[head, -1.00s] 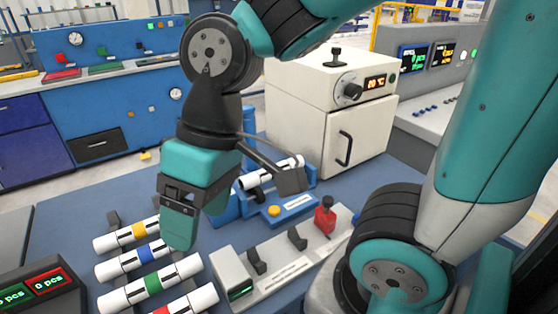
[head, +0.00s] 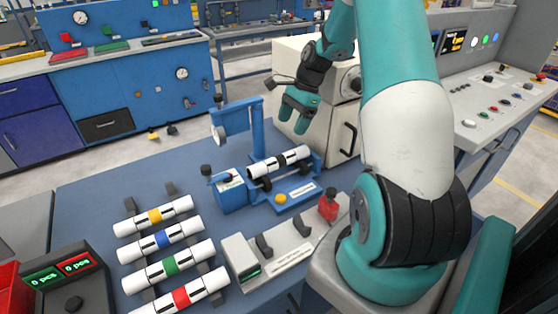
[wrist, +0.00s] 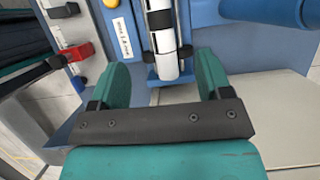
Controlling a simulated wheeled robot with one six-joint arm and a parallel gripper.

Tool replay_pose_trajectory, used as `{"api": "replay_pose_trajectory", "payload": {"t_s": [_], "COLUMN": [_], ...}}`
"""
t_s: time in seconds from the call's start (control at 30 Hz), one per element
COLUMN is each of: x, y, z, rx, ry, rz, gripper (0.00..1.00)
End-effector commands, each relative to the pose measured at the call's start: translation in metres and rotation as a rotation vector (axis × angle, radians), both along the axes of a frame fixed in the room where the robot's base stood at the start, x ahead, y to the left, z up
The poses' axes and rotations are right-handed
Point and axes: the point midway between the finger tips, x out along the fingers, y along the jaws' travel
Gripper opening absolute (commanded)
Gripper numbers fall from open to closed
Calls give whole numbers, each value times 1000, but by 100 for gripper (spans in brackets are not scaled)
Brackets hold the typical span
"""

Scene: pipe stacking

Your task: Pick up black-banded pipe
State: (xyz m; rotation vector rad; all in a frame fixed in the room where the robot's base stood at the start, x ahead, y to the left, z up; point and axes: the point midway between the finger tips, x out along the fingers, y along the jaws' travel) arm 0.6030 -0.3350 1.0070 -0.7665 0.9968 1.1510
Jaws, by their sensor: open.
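The black-banded pipe (head: 279,162), white with black bands, lies in the cradle of a blue fixture (head: 234,196) in the middle of the table. My gripper (head: 293,118) is open and empty, above and just behind the pipe in the head view. In the wrist view, the pipe (wrist: 167,67) runs down toward my gripper (wrist: 162,72). Its near end appears between the two spread teal fingers, apart from both. The exact height of the fingers above the pipe is hard to tell.
White pipes with yellow (head: 154,215), blue (head: 163,239), green (head: 170,265) and red (head: 181,297) bands lie on a rack at front left. A white oven (head: 304,52) stands behind. A grey fixture with a red clamp (head: 328,204) is in front.

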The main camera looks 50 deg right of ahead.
Motion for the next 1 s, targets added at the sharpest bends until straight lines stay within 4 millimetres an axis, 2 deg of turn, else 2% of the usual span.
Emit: {"api": "replay_pose_trajectory", "payload": {"t_s": [0.1,0.3,0.57,0.8,1.0], "x": [2,6,7,9,10], "y": [12,24,29,38,39], "z": [-25,-56,-75,-109,-115], "rx": [4,1,2,1,-2], "ry": [4,1,3,0,-2], "rz": [3,5,3,4,3], "gripper": [72,72,72,72,72]}}
